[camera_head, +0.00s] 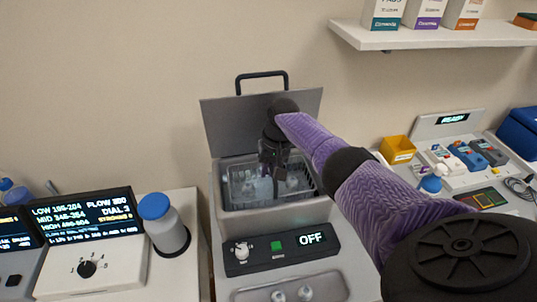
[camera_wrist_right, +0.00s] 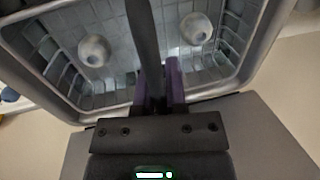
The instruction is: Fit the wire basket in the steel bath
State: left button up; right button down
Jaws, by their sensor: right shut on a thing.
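The steel bath (camera_head: 272,221) stands in the middle of the head view, its grey lid (camera_head: 228,122) raised behind it. The wire basket (camera_head: 312,180) sits within the bath's opening; whether it rests on the bottom is hidden. The basket's mesh also shows in the wrist view (camera_wrist_right: 118,60), framed by a pale rim, with two round whitish vessel tops (camera_wrist_right: 95,50) in it. My right gripper (camera_head: 272,165) points down over the basket. In the wrist view its fingers (camera_wrist_right: 160,85) are shut on a dark upright bar, apparently the basket's handle. My left gripper is out of view.
A control panel (camera_head: 283,246) reading OFF fronts the bath. A blue-capped bottle (camera_head: 163,225) and a dial box (camera_head: 92,268) stand left. A yellow bin (camera_head: 397,150) and instruments stand right. A white shelf (camera_head: 440,38) with boxes hangs above right.

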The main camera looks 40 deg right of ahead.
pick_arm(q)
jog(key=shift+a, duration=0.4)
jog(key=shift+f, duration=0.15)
pick_arm(e)
jog(key=shift+f, duration=0.25)
pick_arm(q)
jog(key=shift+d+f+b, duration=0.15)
jog(key=shift+b, duration=0.15)
pick_arm(e)
jog(key=shift+f, duration=0.15)
jog(key=shift+f, duration=0.2)
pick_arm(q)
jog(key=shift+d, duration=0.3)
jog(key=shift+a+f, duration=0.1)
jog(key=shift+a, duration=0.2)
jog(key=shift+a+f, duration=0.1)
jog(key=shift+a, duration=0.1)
pick_arm(e)
jog(key=shift+f, duration=0.15)
pick_arm(q)
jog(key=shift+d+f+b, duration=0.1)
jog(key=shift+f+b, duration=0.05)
jog(key=shift+b, duration=0.2)
pick_arm(e)
jog(key=shift+f, duration=0.2)
